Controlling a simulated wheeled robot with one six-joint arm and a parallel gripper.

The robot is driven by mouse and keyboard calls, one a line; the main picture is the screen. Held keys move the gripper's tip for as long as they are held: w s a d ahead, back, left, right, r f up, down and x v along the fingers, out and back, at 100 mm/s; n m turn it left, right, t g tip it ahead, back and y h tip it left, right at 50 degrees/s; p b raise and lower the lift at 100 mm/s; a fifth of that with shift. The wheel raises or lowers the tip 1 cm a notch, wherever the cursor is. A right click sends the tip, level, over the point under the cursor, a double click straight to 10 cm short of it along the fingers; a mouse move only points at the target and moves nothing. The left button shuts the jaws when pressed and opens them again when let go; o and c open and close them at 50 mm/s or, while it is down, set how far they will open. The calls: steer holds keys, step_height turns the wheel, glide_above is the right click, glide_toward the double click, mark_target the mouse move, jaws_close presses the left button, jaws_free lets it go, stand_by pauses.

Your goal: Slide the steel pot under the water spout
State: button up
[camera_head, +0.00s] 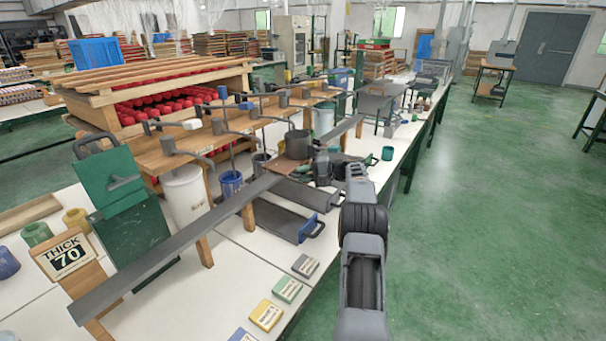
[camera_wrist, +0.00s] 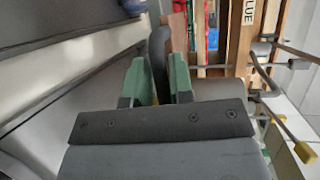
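The steel pot (camera_head: 298,144) looks like a dark grey cylinder and stands upright near the middle of the head view, on a reddish-brown board (camera_head: 285,164). My gripper (camera_head: 323,168) is just to the right of the pot, on its near side. In the wrist view my gripper's green fingers (camera_wrist: 160,82) are a small gap apart, and a dark grey rounded bar (camera_wrist: 159,48) fills that gap. The bar looks like a handle, but its join to the pot is hidden. Several grey spouts (camera_head: 244,102) stand along the wooden rack; I cannot tell which is the water spout.
A long grey rail (camera_head: 170,248) crosses the bench diagonally. A dark tray (camera_head: 275,218) lies left of my arm. A white bucket (camera_head: 186,195) and a blue bucket (camera_head: 231,184) stand beneath the rack.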

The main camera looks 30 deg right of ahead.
steer(key=shift+o, duration=1.4)
steer(key=shift+r, duration=0.1)
steer(key=shift+d, duration=0.15)
steer(key=v, duration=1.3)
steer(key=shift+s+d+p, duration=0.2)
steer(key=shift+s+p, duration=0.1)
steer(key=shift+p, duration=0.05)
